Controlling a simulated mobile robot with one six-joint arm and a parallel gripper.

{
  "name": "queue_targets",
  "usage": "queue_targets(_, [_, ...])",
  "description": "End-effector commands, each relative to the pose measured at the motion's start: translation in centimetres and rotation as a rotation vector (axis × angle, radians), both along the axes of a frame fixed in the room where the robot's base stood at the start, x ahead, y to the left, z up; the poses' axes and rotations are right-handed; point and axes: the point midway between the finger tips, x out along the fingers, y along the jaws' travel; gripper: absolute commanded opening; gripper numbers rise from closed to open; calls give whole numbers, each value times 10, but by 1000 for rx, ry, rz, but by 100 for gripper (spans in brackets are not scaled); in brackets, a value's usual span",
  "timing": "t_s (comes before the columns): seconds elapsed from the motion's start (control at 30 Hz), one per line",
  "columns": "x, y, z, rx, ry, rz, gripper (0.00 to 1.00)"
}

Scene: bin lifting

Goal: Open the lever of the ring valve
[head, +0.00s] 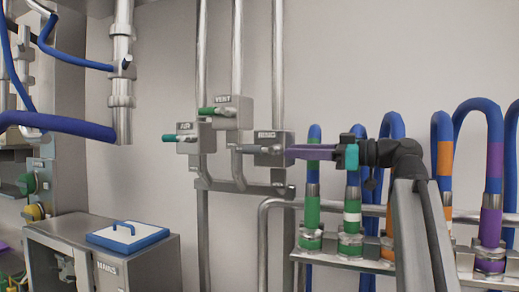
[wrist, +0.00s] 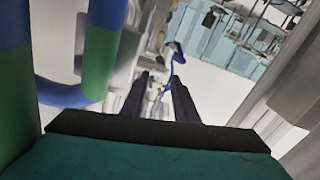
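The ring valve (head: 283,139) is the right one of three grey valve boxes on the wall pipes in the head view. Its label is small and hard to read. Its grey lever (head: 250,149) sticks out to the left, about level. My gripper (head: 289,153) comes in from the right, its dark purple fingers level and their tips at the front of this box, near the lever's right end. I cannot tell whether they touch. In the wrist view my gripper (wrist: 161,76) has its fingers apart with a gap between the tips. No lever shows clearly held there.
The vent valve (head: 231,118) and another valve (head: 194,143) have green levers pointing left. Blue hoses with coloured bands (head: 491,165) stand close on the right around my arm. A steel cabinet (head: 157,262) with a blue-edged tray (head: 128,236) stands lower left.

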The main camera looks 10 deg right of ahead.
Motion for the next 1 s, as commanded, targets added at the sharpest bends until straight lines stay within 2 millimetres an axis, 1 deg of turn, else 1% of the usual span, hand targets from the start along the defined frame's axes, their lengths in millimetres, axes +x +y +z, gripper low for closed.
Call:
queue_targets(0.1, [8, 13, 2, 1, 1, 4, 27])
queue_targets(0.7, [52, 73, 2, 1, 1, 3, 27])
queue_targets(0.83, [59, 82, 1, 0, 1, 3, 27])
queue_targets(1.0, [64, 88, 0, 0, 1, 1, 27])
